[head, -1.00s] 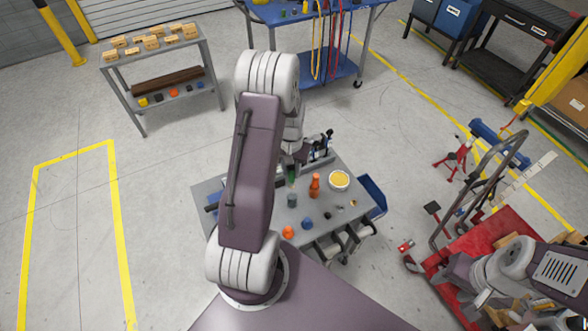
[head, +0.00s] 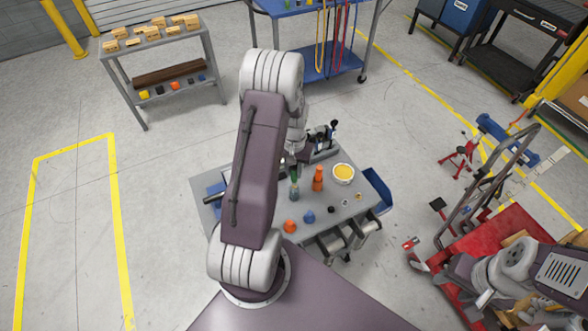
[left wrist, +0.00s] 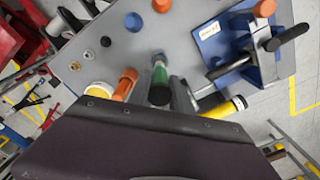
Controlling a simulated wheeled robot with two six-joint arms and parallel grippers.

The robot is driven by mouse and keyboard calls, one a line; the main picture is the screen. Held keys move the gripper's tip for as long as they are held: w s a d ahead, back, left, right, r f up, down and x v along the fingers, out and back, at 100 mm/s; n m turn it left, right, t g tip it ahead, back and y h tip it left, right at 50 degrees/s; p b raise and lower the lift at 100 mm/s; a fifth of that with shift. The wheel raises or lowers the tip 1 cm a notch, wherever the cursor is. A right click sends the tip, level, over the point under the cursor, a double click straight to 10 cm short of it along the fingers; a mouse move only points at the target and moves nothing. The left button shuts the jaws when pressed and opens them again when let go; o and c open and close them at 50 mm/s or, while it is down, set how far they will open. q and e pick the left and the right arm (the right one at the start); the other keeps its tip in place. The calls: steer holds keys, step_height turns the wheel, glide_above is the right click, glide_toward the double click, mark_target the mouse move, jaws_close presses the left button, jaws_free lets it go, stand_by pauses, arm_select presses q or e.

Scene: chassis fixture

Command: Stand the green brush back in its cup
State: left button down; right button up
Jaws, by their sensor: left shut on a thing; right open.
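The green brush (head: 294,173) is upright in my left gripper (head: 295,163), above the small grey cup (head: 294,193) on the cart. Its lower end meets the cup's mouth in the head view; I cannot tell how far inside it is. In the left wrist view the green brush (left wrist: 159,75) stands between the fingers of my left gripper (left wrist: 161,93), its dark end nearest the camera. The cup is mostly hidden behind it there. My right arm shows at the lower right of the head view, but its gripper does not show.
An orange bottle (head: 318,179) and a bowl with yellow contents (head: 343,173) stand just right of the cup. An orange piece (head: 290,226) and a blue piece (head: 309,217) lie in front. A blue fixture (left wrist: 230,40) is beside the brush in the wrist view.

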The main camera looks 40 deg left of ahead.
mark_target(294, 177)
arm_select(q)
steer(key=shift+w, duration=0.1)
stand_by(0.6)
steer(key=shift+p, duration=0.3)
steer(key=shift+f, duration=0.1)
steer(key=shift+f+b, duration=1.6)
steer(key=shift+f, duration=0.6)
steer(key=c, duration=1.1)
jaws_free()
